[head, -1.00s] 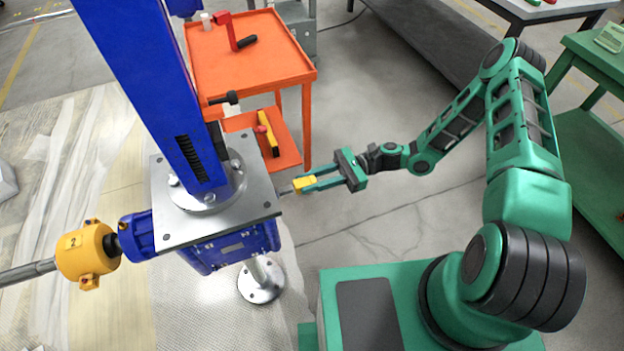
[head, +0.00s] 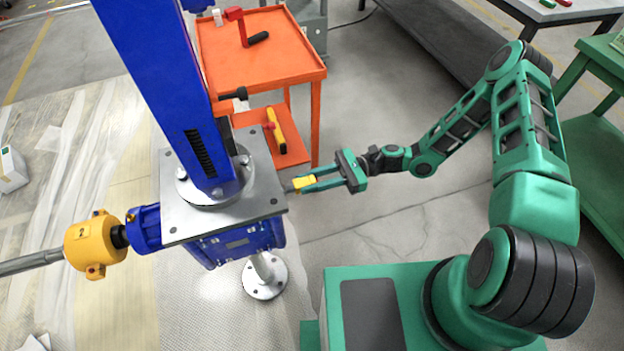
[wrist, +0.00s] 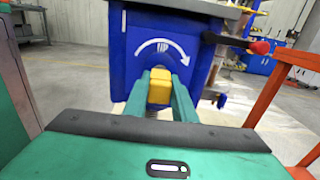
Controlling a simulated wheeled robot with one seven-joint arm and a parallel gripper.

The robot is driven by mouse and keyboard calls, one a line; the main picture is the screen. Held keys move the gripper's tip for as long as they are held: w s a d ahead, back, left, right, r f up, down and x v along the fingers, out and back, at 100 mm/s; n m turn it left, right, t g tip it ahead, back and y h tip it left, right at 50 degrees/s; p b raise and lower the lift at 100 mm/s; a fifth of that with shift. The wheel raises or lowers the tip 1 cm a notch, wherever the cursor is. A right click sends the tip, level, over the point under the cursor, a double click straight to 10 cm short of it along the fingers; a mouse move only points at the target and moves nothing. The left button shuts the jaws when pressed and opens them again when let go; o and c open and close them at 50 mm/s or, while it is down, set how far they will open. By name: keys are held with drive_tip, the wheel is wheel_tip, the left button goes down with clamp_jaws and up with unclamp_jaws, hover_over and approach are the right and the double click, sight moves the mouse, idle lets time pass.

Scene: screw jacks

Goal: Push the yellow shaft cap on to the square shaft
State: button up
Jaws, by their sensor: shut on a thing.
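The yellow shaft cap (head: 304,182) is a small block between the fingertips of my gripper (head: 308,181), which is shut on it. In the head view it is close to the right side of the blue screw jack gearbox (head: 232,243), just beyond the edge of the grey top plate. In the wrist view the cap (wrist: 160,88) sits between the green fingers, in front of the gearbox face with a white curved arrow. The square shaft is mostly hidden behind the cap, so I cannot tell whether the two touch.
The blue column (head: 165,80) rises from the grey top plate (head: 255,200). An orange cart (head: 250,65) with tools stands behind, and its frame also shows at the right of the wrist view. A yellow coupling (head: 92,244) is at the left.

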drive_tip(key=shift+x, duration=1)
drive_tip(key=o, duration=1.1)
drive_tip(key=v, duration=1.1)
